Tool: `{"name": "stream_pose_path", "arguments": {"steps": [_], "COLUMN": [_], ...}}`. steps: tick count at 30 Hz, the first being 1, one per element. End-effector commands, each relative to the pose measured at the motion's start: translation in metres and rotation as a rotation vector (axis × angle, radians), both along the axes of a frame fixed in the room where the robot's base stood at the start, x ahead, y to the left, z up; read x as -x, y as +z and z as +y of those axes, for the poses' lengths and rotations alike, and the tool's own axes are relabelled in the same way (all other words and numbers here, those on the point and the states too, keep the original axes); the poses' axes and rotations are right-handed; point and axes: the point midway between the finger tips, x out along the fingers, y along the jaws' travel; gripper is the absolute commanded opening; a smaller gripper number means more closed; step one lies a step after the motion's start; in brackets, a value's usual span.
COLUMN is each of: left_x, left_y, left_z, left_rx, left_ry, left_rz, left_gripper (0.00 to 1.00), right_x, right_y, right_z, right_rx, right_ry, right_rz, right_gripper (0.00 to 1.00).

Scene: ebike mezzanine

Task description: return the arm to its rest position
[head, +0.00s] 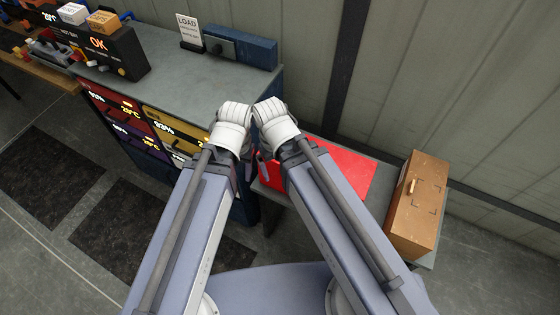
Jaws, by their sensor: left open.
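My two arms reach forward from the bottom of the head view, side by side, with their white wrists close together at the middle. My left gripper (225,159) is folded back under its forearm, which hides most of it. Small dark parts of it show on either side of the forearm; it is open, and I see nothing held in it.
A grey-topped workbench (180,75) with battery drawers stands ahead left, bearing a blue box (241,49) and a LOAD sign (189,31). A brown wooden box (418,200) stands right. Dark floor mats (45,175) lie left.

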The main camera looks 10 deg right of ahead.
Motion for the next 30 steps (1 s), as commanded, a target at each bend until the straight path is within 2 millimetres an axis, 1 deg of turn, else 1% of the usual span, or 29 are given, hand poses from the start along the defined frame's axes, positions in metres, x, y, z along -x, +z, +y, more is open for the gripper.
{"name": "stream_pose_path", "arguments": {"steps": [2,5,8,15,18,30], "left_x": [0.000,0.000,0.000,0.000,0.000,0.000], "left_y": [-0.003,-0.014,-0.033,-0.091,-0.104,-0.101], "left_z": [0.000,0.000,0.000,0.000,0.000,0.000], "left_rx": [0.000,0.000,-0.001,-0.002,-0.003,-0.003], "left_ry": [0.000,-0.001,-0.003,-0.010,-0.012,-0.013], "left_rz": [0.000,0.000,0.000,0.000,0.000,0.000], "left_gripper": [0.59,0.59,0.59,0.59,0.59,0.59], "right_x": [0.000,0.000,0.000,0.000,0.000,0.000], "right_y": [-0.003,-0.014,-0.033,-0.091,-0.104,-0.101], "right_z": [0.000,0.000,0.000,0.000,0.000,-0.001], "right_rx": [0.000,0.000,0.000,0.001,0.002,0.002], "right_ry": [-0.001,-0.001,0.001,0.007,0.009,0.010], "right_rz": [0.000,0.000,0.000,0.000,0.000,0.000], "right_gripper": [1.00,1.00,1.00,1.00,1.00,1.00]}}
